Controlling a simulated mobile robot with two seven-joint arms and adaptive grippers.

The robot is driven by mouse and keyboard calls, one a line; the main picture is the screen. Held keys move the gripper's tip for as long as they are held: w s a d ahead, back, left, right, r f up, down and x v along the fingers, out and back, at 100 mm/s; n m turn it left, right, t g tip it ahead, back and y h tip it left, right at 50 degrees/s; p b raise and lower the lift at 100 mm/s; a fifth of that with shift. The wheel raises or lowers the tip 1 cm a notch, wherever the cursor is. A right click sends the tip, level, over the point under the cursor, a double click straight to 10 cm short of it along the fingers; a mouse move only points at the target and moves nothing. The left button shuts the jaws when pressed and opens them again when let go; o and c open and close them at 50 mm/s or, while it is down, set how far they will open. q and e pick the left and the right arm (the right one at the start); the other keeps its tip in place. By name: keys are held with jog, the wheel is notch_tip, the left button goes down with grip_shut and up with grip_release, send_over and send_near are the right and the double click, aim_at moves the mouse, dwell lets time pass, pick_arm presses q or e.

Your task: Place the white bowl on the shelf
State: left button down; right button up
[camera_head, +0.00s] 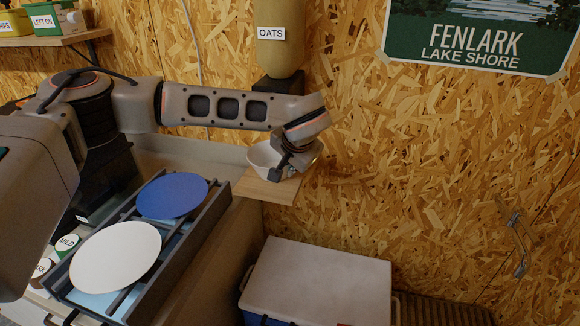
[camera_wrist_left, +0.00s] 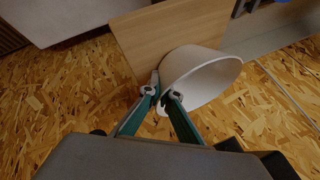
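The white bowl (camera_head: 262,157) is at the end of my left arm in the head view, over the small light-wood shelf (camera_head: 262,188) on the wall. My left gripper (camera_head: 288,172) is at the bowl's right side, partly hiding it. In the left wrist view, the gripper's two fingers (camera_wrist_left: 162,95) are close together on the edge of the bowl (camera_wrist_left: 208,78), one on each side of its wall. The wooden shelf (camera_wrist_left: 160,32) lies behind the bowl there. I cannot tell whether the bowl touches the shelf. My right gripper is not in view.
An OATS dispenser (camera_head: 281,35) hangs on the wall just above my left forearm. A dark rack with a white plate (camera_head: 115,257) and a blue plate (camera_head: 172,195) stands at the left. A white-lidded cooler (camera_head: 320,280) is below the shelf.

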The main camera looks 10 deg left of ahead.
pick_arm(q)
jog(key=shift+w, duration=0.1)
jog(key=c, duration=2.8)
grip_release()
jog(key=shift+f, duration=0.1)
jog(key=o, duration=0.5)
jog(key=b+v, duration=0.1)
jog(key=v, duration=1.1)
